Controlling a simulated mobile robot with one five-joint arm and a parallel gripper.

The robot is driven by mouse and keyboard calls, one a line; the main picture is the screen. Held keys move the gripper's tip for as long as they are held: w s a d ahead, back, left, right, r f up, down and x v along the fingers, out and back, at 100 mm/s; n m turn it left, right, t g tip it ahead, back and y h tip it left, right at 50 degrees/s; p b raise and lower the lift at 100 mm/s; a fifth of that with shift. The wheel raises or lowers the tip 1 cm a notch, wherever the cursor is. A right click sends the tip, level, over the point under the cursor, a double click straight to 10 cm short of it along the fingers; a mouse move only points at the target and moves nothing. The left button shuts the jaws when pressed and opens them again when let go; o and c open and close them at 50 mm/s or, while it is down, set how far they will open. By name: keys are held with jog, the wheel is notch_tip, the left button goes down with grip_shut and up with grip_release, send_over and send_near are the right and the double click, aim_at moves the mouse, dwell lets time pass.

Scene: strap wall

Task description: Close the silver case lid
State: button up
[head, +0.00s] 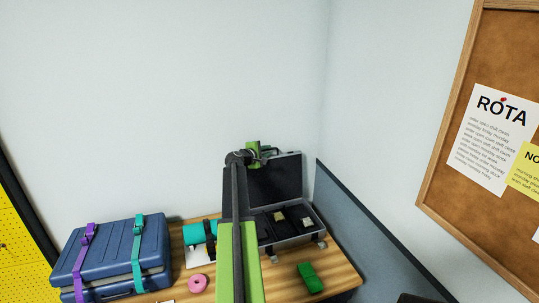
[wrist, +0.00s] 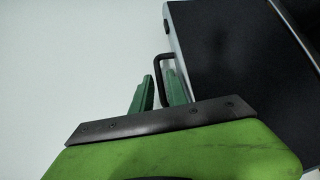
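The silver case (head: 318,234) stands at the back right of the wooden table, its dark lid (head: 277,182) raised upright. Its open base shows black compartments with small pale items. In the wrist view the lid's black inner face (wrist: 245,85) and pale rim fill the right side. A dark loop handle (wrist: 160,85) sticks out from the lid's edge. My gripper (head: 265,154) is at the lid's top edge; its two green fingers (wrist: 158,88) stand apart, with the handle bar seen between them. I cannot tell whether they touch it. My arm hides the case's left part.
A blue suitcase (head: 110,258) with a purple and a teal strap stands at the left. A teal roll (head: 194,233), a pink ring (head: 198,284) and a green block (head: 310,278) lie on the table (head: 345,276). A grey partition (head: 365,238) borders the right side.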

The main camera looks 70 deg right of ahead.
jog(key=shift+x, duration=1.1)
jog(key=shift+c, duration=0.5)
grip_shut()
jog(key=shift+a, duration=0.1)
